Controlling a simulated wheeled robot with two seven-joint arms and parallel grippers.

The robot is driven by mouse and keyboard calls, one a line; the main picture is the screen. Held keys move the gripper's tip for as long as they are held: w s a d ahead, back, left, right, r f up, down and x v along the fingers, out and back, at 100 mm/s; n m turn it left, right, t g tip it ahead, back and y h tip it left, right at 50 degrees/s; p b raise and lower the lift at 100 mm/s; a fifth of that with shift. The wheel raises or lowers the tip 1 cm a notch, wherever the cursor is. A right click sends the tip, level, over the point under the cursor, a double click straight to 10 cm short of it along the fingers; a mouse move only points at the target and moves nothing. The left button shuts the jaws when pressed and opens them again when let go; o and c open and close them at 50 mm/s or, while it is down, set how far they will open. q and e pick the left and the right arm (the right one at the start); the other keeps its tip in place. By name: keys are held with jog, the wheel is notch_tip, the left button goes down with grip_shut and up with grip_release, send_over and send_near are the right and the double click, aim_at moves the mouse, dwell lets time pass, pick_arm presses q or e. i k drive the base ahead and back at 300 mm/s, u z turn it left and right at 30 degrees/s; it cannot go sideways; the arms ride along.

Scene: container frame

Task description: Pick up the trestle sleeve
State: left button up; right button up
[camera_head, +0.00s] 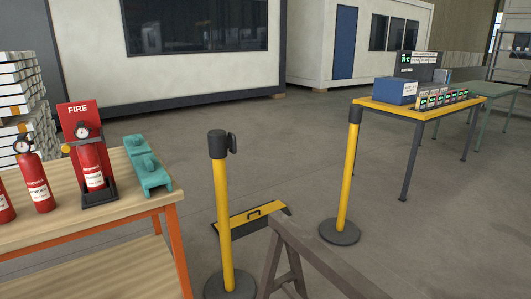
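A trestle (312,255) of brown-grey beams stands at the bottom middle, cut off by the lower edge. A yellow piece with dark ends and a black handle (252,216) shows just behind its far end, partly hidden by a yellow post. It may be the trestle sleeve, but I cannot tell for sure. I cannot tell whether it rests on the trestle or the floor. Neither of my grippers is in view.
Yellow barrier posts stand in front of the piece (224,215) and to its right (347,175). A wooden bench (90,235) with fire extinguishers (36,180) and a teal part (148,170) is at left. A yellow-topped table (420,107) stands back right. Open floor lies between.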

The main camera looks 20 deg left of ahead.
aim_at(150, 171)
jog(key=u, duration=1.95)
jog(key=i, duration=0.5)
jog(key=u, duration=0.35)
